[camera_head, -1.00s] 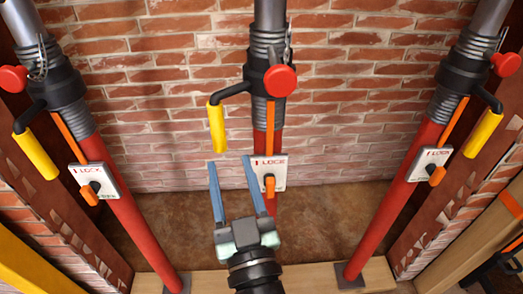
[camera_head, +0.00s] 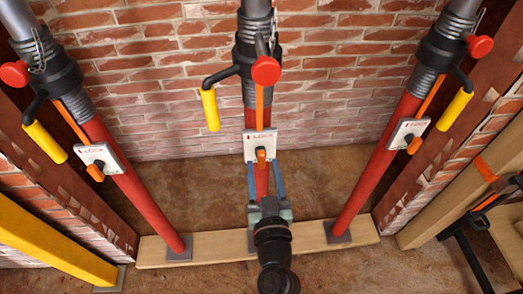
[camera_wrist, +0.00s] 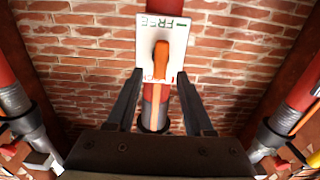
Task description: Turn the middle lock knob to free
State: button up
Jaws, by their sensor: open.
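The middle lock knob (camera_head: 261,156) is orange and sits on a white plate (camera_head: 260,139) marked LOCK, on the red middle post (camera_head: 262,180). In the wrist view the knob (camera_wrist: 161,62) stands out from the plate (camera_wrist: 178,43), with an upside-down FREE at the plate's top; red letters at the lower edge are mostly hidden. The knob lies along the post; I cannot tell which word it points to. My gripper (camera_head: 263,167) is open and empty, just below the plate. In the wrist view its fingers (camera_wrist: 160,76) stand either side of the knob, with gaps.
Left (camera_head: 118,175) and right (camera_head: 378,170) red posts carry similar plates with orange knobs. A yellow crank handle (camera_head: 210,110) and red ball (camera_head: 266,70) sit above the middle plate. A brick wall (camera_head: 330,75) stands behind; a wooden beam (camera_head: 208,241) lies under the posts.

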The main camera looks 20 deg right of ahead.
aim_at(262, 160)
jog(key=shift+x, duration=2.15)
grip_shut()
